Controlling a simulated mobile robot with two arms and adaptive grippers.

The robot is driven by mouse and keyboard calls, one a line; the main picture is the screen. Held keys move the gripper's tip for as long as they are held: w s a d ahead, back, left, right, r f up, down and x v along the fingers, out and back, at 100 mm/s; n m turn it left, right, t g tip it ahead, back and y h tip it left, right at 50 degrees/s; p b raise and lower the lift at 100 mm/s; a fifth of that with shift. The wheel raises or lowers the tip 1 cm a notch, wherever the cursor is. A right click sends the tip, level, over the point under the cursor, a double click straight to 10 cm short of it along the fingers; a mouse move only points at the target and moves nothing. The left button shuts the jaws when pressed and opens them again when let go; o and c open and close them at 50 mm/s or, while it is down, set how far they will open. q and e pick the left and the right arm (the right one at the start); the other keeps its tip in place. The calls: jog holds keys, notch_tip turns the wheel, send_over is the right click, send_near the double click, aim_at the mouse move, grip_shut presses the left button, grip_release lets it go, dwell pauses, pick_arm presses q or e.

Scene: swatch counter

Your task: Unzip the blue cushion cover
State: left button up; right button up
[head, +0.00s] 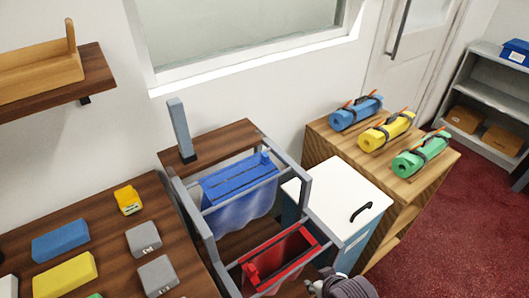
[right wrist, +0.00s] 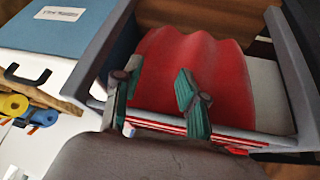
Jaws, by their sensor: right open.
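The blue cushion cover (head: 238,190) hangs in the rear part of a grey frame (head: 185,205) in the head view. Its upper edge is a darker blue band with a small raised block near the right end; I cannot tell whether its zip is open. A red cover (head: 262,262) hangs in the front part of the frame; it also shows in the right wrist view (right wrist: 200,65). My right gripper (head: 322,284) is at the bottom of the head view, beside the red cover and apart from the blue one. In the right wrist view its teal-padded fingers (right wrist: 160,78) are open and empty.
A white-topped cabinet (head: 330,200) with a black handle stands right of the frame. A wooden unit (head: 440,165) holds blue, yellow and green rolls. A dark wooden table (head: 100,215) at left holds several blocks. A grey-blue post (head: 179,130) stands behind the frame.

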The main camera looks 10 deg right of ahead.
notch_tip(320, 180, up, 5)
jog(key=w+t, duration=0.2)
jog(key=w, duration=0.1)
jog(key=n+t+y, duration=0.3)
jog(key=t+y, duration=0.4)
jog(key=t, duration=0.2)
send_near(267, 157)
jog(key=p+x, duration=0.2)
jog(key=x, duration=0.9)
jog(key=shift+w+p, duration=0.1)
jog(key=shift+p, duration=0.2)
grip_shut()
